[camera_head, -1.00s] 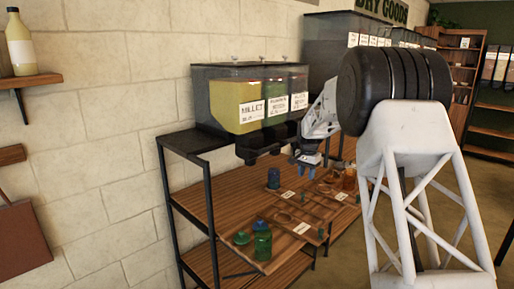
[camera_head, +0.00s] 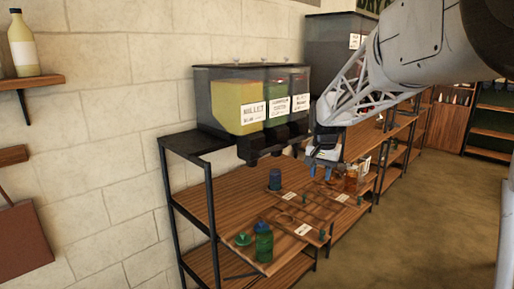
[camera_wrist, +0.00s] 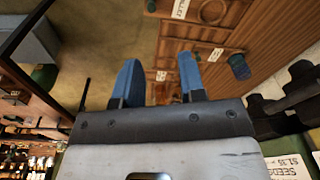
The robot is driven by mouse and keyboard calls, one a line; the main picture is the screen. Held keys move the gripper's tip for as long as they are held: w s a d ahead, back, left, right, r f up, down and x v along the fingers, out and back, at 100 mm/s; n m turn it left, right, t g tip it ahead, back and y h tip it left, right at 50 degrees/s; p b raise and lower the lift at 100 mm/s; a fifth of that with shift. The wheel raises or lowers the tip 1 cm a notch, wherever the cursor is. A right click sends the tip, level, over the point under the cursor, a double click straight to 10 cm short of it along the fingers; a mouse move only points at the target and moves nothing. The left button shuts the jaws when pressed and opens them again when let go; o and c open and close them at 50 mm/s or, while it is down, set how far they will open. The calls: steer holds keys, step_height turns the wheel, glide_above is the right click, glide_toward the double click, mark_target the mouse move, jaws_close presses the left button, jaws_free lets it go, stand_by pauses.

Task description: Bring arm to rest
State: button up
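My gripper (camera_head: 326,168) hangs in front of the dispensers, above the wooden shelf. In the wrist view its two blue fingers (camera_wrist: 158,85) stand apart with nothing between them, so it is open and empty. My white lattice arm reaches in from the upper right in the head view.
Dispensers of millet (camera_head: 238,104) and other seeds stand on the black rack. On the wooden shelf (camera_head: 206,205) below are a blue-lidded jar (camera_head: 275,179), a green jar (camera_head: 263,243), a green lid (camera_head: 242,239) and orange jars (camera_head: 351,180). The floor at right is clear.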

steer(key=s+r+n, duration=0.2)
steer(key=s, duration=2)
steer(key=s+f+n, duration=0.1)
steer(key=s+f, duration=0.2)
steer(key=s, duration=0.7)
steer(key=s+a+f+n+t, duration=0.1)
steer(key=s+f, duration=0.2)
steer(key=s, duration=0.7)
steer(key=shift+s+a+f+n, duration=0.15)
steer(key=shift+s+f+n, duration=0.05)
steer(key=shift+n, duration=0.2)
